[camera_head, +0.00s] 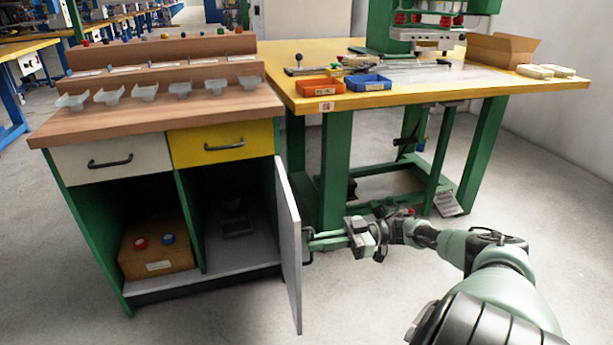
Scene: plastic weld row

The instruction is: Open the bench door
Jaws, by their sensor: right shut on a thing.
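The bench (155,108) stands at the left, with a wooden top and a green frame. Its grey door (289,250) is hinged at the bench's right side and stands swung outward, seen nearly edge-on. The right compartment behind it is open to view. My right gripper (309,243) is at the outer face of the door, shut on the dark door handle (308,256), which is partly hidden by the door and the fingers. My left gripper is not in view.
A yellow-topped table (440,98) with green legs stands close behind my right arm, holding an orange bin (317,87) and a blue bin (367,83). A cardboard box (157,250) sits in the left compartment. The floor in front of the bench is clear.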

